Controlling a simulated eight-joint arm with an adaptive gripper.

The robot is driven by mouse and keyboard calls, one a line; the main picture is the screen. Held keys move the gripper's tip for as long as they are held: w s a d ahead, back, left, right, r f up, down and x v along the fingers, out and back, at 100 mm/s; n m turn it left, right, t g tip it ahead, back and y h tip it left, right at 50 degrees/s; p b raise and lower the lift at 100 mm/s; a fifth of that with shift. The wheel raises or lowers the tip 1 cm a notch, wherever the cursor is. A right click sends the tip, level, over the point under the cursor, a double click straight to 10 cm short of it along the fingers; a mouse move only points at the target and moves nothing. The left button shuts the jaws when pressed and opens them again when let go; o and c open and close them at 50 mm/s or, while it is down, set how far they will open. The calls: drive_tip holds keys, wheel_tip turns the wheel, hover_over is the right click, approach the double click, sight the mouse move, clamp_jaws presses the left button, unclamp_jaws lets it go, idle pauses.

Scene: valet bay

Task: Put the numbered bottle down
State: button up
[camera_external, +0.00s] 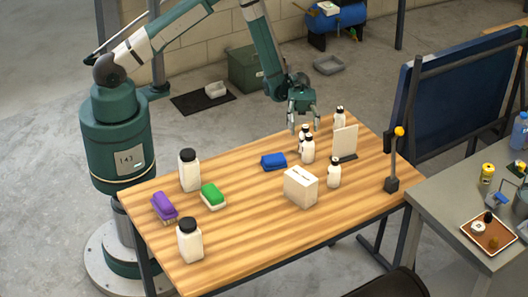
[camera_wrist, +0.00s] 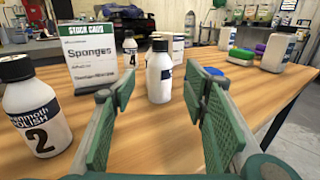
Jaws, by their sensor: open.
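My gripper (camera_external: 302,108) is open above the far part of the wooden table, close to a group of small white bottles with black caps. In the wrist view my gripper's green-padded fingers (camera_wrist: 158,92) are spread with nothing between the pads. A white bottle (camera_wrist: 159,77) stands upright on the table beyond the fingertips; its number cannot be read. A bottle marked 2 (camera_wrist: 33,112) stands at the left, outside the left finger. A bottle marked 4 (camera_wrist: 130,50) stands farther back, partly hidden. In the external view, bottles (camera_external: 308,151) and (camera_external: 334,173) stand upright near the gripper.
A "Sponges" stock card (camera_wrist: 92,58) stands left of the fingers. A white box (camera_external: 300,187), blue sponge (camera_external: 273,161), green sponge (camera_external: 212,194), purple sponge (camera_external: 164,206) and larger bottles (camera_external: 189,170) share the table. The near right part of the tabletop is clear.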

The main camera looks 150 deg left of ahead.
drive_tip(key=shift+x, duration=1.1)
drive_tip(key=shift+w, duration=0.1)
drive_tip(key=shift+b+x, duration=0.55)
drive_tip(key=shift+x, duration=2)
drive_tip(key=shift+c, duration=0.3)
drive_tip(key=c, duration=1.1)
drive_tip(key=shift+r, duration=0.15)
wheel_tip(320, 180, up, 18)
drive_tip(key=p, duration=0.3)
